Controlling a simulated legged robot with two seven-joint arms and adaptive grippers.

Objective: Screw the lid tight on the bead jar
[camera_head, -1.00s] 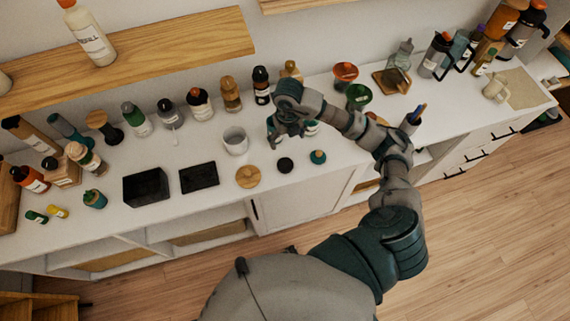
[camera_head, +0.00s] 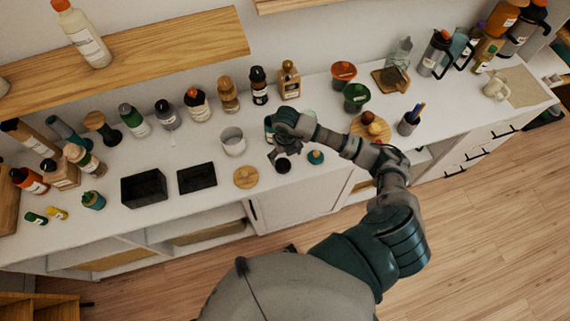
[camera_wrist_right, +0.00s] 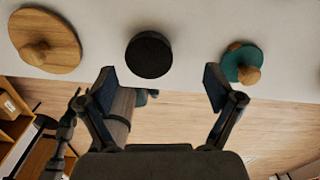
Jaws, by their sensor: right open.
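My right gripper (camera_head: 284,155) is open and empty above the front part of the white counter, close to a round black lid (camera_head: 283,166). In the right wrist view the black lid (camera_wrist_right: 148,54) lies just beyond the gap between the open fingers (camera_wrist_right: 160,88). A wooden lid with a knob (camera_head: 246,177) lies to its left and a teal lid with a wooden knob (camera_head: 316,157) to its right. A clear open jar (camera_head: 233,142) stands behind the wooden lid. Something greenish behind my right wrist is mostly hidden; I cannot tell which jar holds beads. My left gripper is out of view.
Bottles line the back of the counter (camera_head: 215,205). Red (camera_head: 343,72) and green bowls (camera_head: 357,96), a wooden board with fruit (camera_head: 370,127) and a pen cup (camera_head: 410,120) stand to the right.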

